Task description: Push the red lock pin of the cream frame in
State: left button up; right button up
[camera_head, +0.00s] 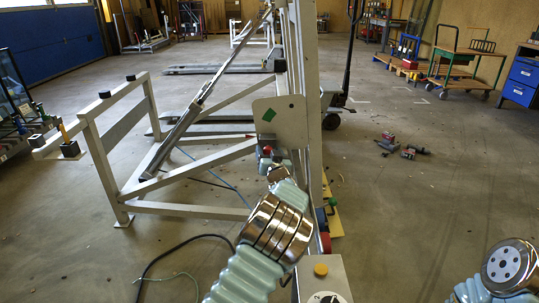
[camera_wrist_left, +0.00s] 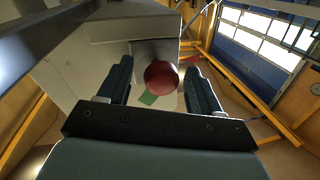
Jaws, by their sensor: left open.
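The cream frame (camera_head: 165,207) stands on the floor left of centre in the head view, with a slanted bar and a plate with a green mark at its right. The red lock pin (camera_wrist_left: 161,77) shows as a round red knob in the left wrist view. A small red spot, likely this pin (camera_head: 267,150), shows under the plate in the head view. My left gripper (camera_wrist_left: 165,82) is open, with its two dark fingers on either side of the red knob. I cannot tell whether they touch it. In the head view my left gripper (camera_head: 276,170) is small and partly hidden by its arm.
A grey box with an orange button (camera_head: 320,269) stands at the bottom centre. A dark cable (camera_head: 180,247) lies on the floor. Red tools (camera_head: 388,142) lie to the right, and trolleys (camera_head: 465,70) stand behind. The floor at right is mostly free.

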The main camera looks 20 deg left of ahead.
pick_arm(q)
jog(key=b+v, duration=0.1)
jog(key=v, duration=1.2)
jog(key=shift+s+d, duration=0.2)
jog(key=shift+s, duration=0.15)
